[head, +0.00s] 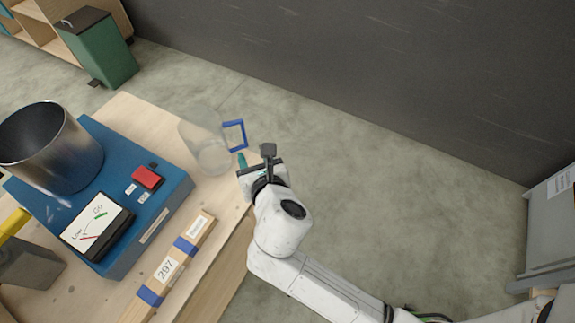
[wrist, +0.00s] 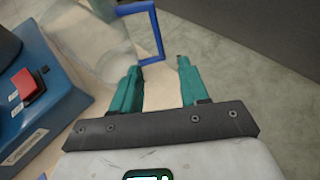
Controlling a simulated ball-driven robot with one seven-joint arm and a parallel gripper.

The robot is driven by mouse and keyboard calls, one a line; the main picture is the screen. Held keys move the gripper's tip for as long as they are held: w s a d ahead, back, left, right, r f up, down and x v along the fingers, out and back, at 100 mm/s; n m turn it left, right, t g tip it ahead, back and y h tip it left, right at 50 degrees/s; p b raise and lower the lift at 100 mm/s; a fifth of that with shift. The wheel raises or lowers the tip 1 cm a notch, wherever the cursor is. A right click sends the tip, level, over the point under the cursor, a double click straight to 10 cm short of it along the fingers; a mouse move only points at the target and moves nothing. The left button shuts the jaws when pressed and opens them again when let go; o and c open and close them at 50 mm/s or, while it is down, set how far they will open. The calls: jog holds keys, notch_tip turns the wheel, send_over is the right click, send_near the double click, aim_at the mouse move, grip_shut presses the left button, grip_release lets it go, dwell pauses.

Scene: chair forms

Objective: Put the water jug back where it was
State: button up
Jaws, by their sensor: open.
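The water jug (head: 204,143) is clear with a blue handle (head: 235,135). It stands upright near the far right corner of the wooden table (head: 129,112), its handle pointing right. In the wrist view the jug (wrist: 92,38) is at the upper left, with its blue handle (wrist: 156,32) just ahead of my fingers. My gripper (head: 254,158) is close beside the handle, at the table's right edge. In the wrist view my gripper (wrist: 158,68) has its two teal fingers apart with nothing between them; the handle's lower end is near the left fingertip. Whether they touch I cannot tell.
A blue machine (head: 150,215) with a dial, a red button and a steel pot (head: 65,165) stands left of the jug. A wooden bar (head: 172,268) labelled 297 lies at the front. A green bin (head: 105,52) stands on the floor behind. The floor right of the table is clear.

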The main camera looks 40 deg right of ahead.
jog(key=s+d+f+m+g, duration=0.65)
jog(key=s+m, duration=0.35)
jog(key=m, duration=0.5)
jog(key=s+f+m+g+y, duration=0.4)
jog(key=s+m+g, duration=0.1)
jog(key=s+m, duration=0.9)
jog(key=m, duration=0.2)
jog(key=shift+s+a+m+y, duration=0.15)
jog(key=shift+s+m+y, duration=0.1)
jog(key=shift+m+y, duration=0.15)
